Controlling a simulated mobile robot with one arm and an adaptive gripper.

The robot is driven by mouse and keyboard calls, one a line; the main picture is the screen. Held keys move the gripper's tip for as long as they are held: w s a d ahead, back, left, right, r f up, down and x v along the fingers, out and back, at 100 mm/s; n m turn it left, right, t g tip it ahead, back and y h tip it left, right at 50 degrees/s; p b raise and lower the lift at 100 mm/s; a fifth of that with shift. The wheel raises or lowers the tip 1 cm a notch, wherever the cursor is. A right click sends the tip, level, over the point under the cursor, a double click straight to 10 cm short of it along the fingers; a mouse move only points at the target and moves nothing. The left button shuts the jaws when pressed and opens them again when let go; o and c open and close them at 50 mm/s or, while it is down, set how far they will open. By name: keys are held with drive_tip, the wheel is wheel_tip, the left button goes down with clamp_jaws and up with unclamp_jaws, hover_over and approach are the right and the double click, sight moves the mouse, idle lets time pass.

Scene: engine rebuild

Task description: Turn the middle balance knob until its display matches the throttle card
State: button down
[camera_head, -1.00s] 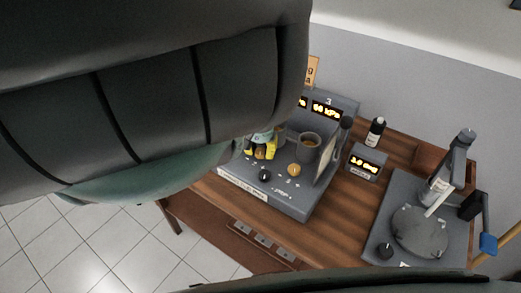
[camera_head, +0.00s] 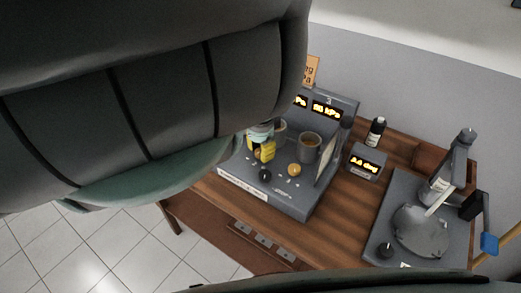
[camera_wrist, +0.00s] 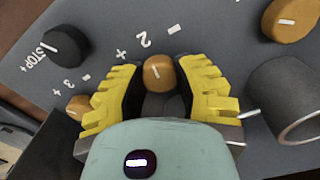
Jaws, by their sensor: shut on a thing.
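The middle balance knob (camera_wrist: 158,73) is orange with a pale mark, beside the printed "2" in the wrist view. My gripper (camera_wrist: 160,88) is shut on it, a yellow fingertip on each side. In the head view my gripper (camera_head: 262,151) is over the grey console (camera_head: 305,205), and this knob cannot be made out. A lit display (camera_head: 301,102) next to the one marked 3 (camera_head: 326,112) is mostly hidden by my arm; only its unit end shows. An orange card (camera_head: 313,70) stands behind, partly covered; I cannot tell whether it is the throttle card.
A black STOP knob (camera_wrist: 67,44) and orange knobs (camera_wrist: 78,107) (camera_wrist: 290,20) sit nearby. A grey cup-like cylinder (camera_head: 308,148) stands on the console. Right are a lit box reading in degrees (camera_head: 366,163), a bottle (camera_head: 376,131) and a round-plate fixture (camera_head: 420,230).

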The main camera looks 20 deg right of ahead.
sight(260, 151)
drive_tip(key=shift+m, duration=0.6)
drive_tip(key=c, duration=0.6)
unclamp_jaws()
drive_tip(key=shift+w+r, duration=0.15)
drive_tip(key=shift+r, duration=3.55)
